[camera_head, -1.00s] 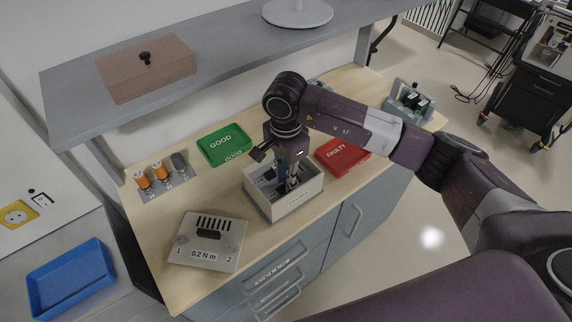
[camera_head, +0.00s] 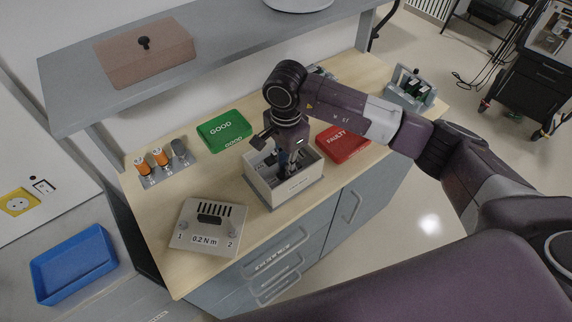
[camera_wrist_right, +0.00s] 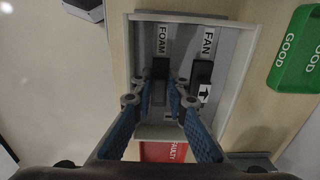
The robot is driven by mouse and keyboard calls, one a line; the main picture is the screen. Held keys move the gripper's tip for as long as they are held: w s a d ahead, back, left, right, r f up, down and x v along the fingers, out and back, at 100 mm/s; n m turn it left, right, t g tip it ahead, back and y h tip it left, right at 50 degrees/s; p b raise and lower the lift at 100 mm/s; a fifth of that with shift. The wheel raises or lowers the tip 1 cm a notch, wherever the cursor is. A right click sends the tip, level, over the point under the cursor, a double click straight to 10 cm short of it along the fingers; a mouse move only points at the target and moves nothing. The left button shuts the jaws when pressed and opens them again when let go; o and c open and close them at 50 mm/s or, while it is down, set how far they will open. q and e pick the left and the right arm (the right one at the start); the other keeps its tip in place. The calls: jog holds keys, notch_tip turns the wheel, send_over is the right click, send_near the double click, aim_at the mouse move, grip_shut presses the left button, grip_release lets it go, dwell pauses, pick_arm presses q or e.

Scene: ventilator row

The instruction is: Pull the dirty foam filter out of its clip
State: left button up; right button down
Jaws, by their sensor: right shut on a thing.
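The dirty foam filter (camera_wrist_right: 160,68) is a dark block beside the FOAM label in the right wrist view. It sits inside an open white housing (camera_head: 289,190) on the bench. My right gripper (camera_head: 284,160) reaches down into that housing from above. In the right wrist view its blue-padded fingers (camera_wrist_right: 162,92) are shut on the foam filter. The clip around the filter is hard to make out. The housing wall and gripper hide the filter in the head view. My left gripper is not in view.
A dark block (camera_wrist_right: 202,72) stands by the FAN label, close to the fingers. A green GOOD tray (camera_head: 222,130) and a red FAULTY tray (camera_head: 342,144) flank the housing. A 0.2 Nm fixture (camera_head: 208,226) stands front left. A grey shelf (camera_head: 225,62) overhangs the bench.

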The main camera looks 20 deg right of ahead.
jog(key=shift+r, duration=0.15)
jog(key=shift+r+p, duration=1.65)
jog(key=shift+r, duration=2.3)
